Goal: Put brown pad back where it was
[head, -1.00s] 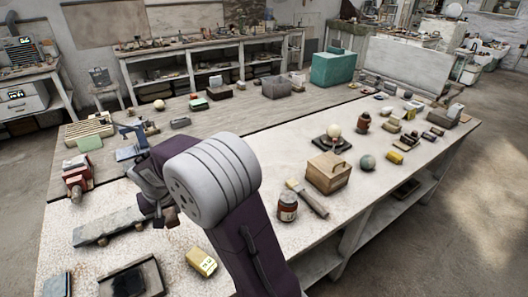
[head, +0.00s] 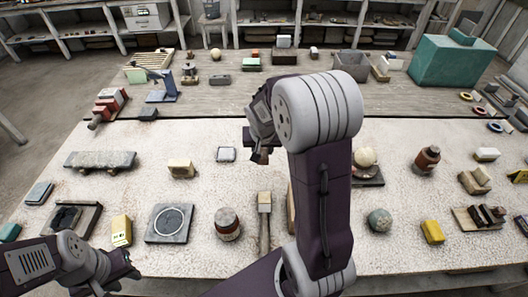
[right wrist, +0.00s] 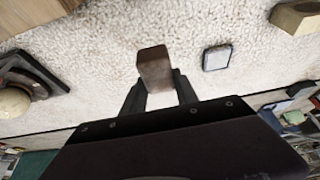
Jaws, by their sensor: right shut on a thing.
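The brown pad (right wrist: 154,66) is a small brown block between the two dark fingers of my right gripper (right wrist: 160,95) in the right wrist view. In the head view its brown end (head: 261,157) shows just below my right gripper (head: 260,148), which is over the pale worktop (head: 300,215). The wrist view shows pale worktop behind the pad; whether the pad touches it I cannot tell. My left gripper (head: 128,266) is low at the left near the front edge; its fingers are too small and dark to read.
A small grey-framed pad (head: 226,154) lies left of my right gripper. A pale block (head: 181,168) is further left. A white sphere (head: 365,157) on a dark base is to the right.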

